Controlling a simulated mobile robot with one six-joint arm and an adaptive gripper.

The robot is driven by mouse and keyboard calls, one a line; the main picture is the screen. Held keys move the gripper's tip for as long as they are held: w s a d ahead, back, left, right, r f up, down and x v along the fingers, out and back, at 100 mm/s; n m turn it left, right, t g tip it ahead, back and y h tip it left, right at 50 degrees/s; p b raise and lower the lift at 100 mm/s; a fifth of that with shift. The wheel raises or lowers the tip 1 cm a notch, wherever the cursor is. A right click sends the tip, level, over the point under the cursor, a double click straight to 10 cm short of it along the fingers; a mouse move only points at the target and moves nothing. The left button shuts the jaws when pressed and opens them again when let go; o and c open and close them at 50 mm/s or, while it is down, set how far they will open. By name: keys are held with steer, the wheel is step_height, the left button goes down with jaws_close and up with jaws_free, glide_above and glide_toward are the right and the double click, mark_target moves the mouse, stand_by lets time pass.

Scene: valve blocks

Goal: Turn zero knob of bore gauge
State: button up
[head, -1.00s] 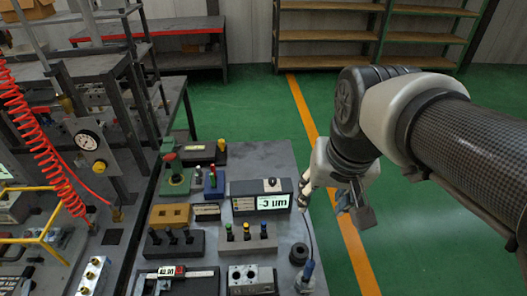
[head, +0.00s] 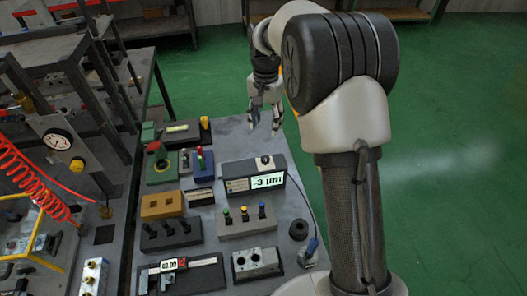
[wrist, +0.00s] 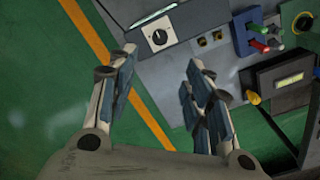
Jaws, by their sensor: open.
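The bore gauge readout (head: 238,186) is a dark box on the bench, its lit display reading -3 µm. Its zero knob (head: 264,161) is a small black dial on a pale plate on top of the box. In the wrist view the knob (wrist: 159,37) shows plainly, near the top and a little left of centre. My gripper (head: 265,124) is open and empty, above the bench's back right edge, beyond the box and apart from the knob. In the wrist view the open fingers (wrist: 165,75) lie below the knob with a wide gap between them.
A blue-handled probe (head: 310,250) and a black ring (head: 298,229) sit at the right edge. A block with several coloured plungers (head: 246,221) stands in front of the box. A blue block with coloured knobs (head: 203,168) is to its left. Bare bench (head: 236,143) lies behind it.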

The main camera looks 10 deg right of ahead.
mark_target(265, 158)
step_height(265, 158, down, 16)
steer(key=b, duration=0.3)
steer(key=shift+r, duration=0.1)
steer(key=shift+c, duration=0.6)
steer(key=c, duration=1)
